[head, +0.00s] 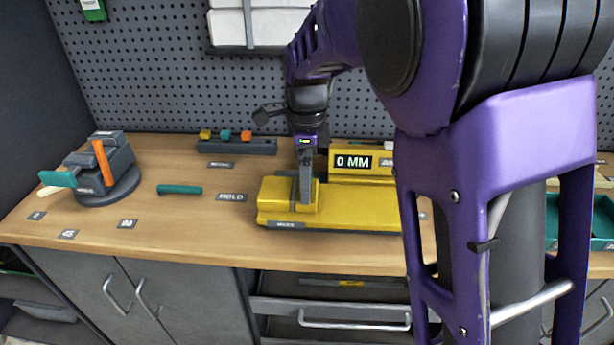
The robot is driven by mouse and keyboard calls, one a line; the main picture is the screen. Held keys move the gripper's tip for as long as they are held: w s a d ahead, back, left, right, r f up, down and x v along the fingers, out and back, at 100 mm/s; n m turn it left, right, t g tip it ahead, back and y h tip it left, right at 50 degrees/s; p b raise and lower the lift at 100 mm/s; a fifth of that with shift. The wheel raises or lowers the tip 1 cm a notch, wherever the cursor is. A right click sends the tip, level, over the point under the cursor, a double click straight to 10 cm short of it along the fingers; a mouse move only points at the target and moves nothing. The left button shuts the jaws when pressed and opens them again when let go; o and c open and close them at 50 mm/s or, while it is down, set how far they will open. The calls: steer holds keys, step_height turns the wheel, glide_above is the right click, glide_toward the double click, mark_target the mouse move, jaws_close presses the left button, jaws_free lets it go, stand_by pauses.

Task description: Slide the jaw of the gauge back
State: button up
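The yellow gauge (360,218) lies on the wooden workbench, with a display reading "0 MM" (353,162) standing at its back. Its jaw (284,206) looks like a raised yellow block with a grey upright part near the left end of the gauge. My gripper (306,195) points down at this jaw, and its fingers overlap the grey part in the picture. I cannot tell whether the fingers are closed on it or only beside it. My purple arm hides the right end of the gauge.
A grey vise-like tool (105,170) with an orange handle stands at the left of the workbench (190,225). A teal bar (180,190) lies between it and the gauge. A grey rack (237,146) with coloured pieces sits behind. A perforated wall closes the back.

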steer(key=shift+c, duration=0.2)
jaws_close()
steer(key=d+p, duration=0.1)
steer(key=d, duration=0.9)
steer(key=shift+d+p, duration=0.25)
steer(key=shift+p, duration=0.1)
steer(key=shift+o, duration=0.2)
jaws_free()
steer(key=shift+d, duration=0.1)
steer(key=shift+r, duration=0.15)
step_height(320, 180, up, 17)
steer(key=p, duration=0.2)
steer(key=shift+p, duration=0.35)
